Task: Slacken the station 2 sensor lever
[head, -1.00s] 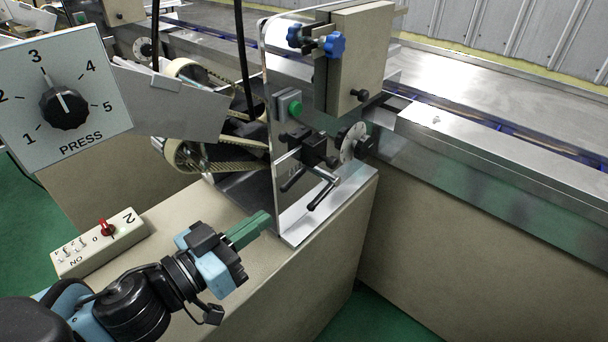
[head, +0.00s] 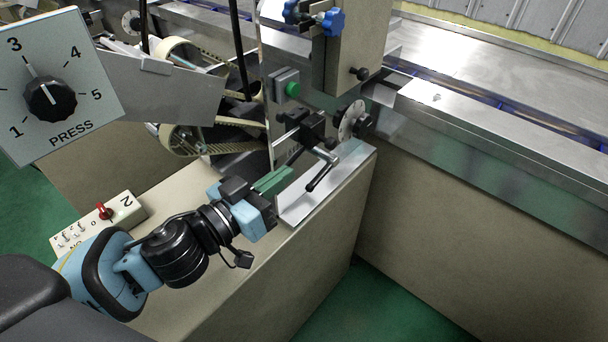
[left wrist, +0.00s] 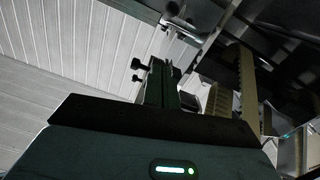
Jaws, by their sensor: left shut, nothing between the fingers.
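The sensor clamp (head: 308,132) is a black block on an upright metal plate. A lever (head: 322,170) with a silver pivot and a black handle slants down to the left from below it. My left gripper (head: 288,174), with green fingers, is shut and empty. In the head view its tips lie just left of the lever handle, in front of the plate; I cannot tell whether they touch anything. A second black handle under the clamp is mostly hidden by the fingers. The fingers also show in the left wrist view (left wrist: 162,84). My right gripper is not in view.
A PRESS dial panel (head: 60,85) stands at upper left.

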